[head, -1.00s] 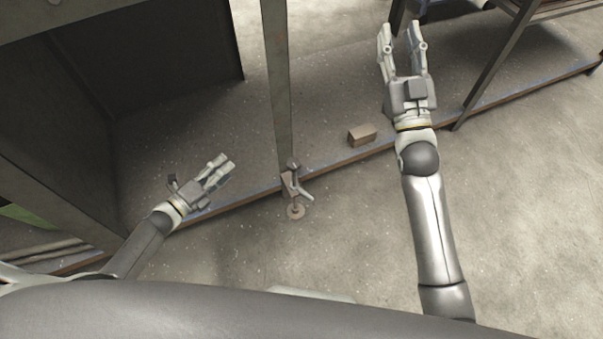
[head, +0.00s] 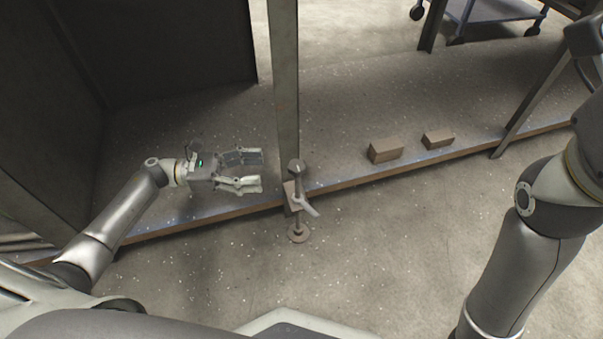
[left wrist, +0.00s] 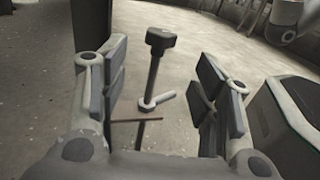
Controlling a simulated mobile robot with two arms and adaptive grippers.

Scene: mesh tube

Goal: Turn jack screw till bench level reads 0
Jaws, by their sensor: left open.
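The jack screw (head: 298,215) stands beside the beam's front edge, at the foot of a grey post. It has a dark head on top, a pale slanted handle (head: 309,207) and a round foot on the floor. My left gripper (head: 262,170) is open and empty just left of it, fingers pointing right at its upper part. In the left wrist view the jack screw (left wrist: 154,75) shows beyond and between the spread fingers (left wrist: 155,88), not touching them. My right arm (head: 530,240) is at the right edge, its fingers outside the picture. I see no readable bench level.
A grey post (head: 286,90) rises just behind the jack screw. Two brown blocks (head: 386,150) lie on the long base right of it. A dark panel (head: 170,60) stands at the left. A wheeled cart (head: 490,10) is at the back. The front floor is clear.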

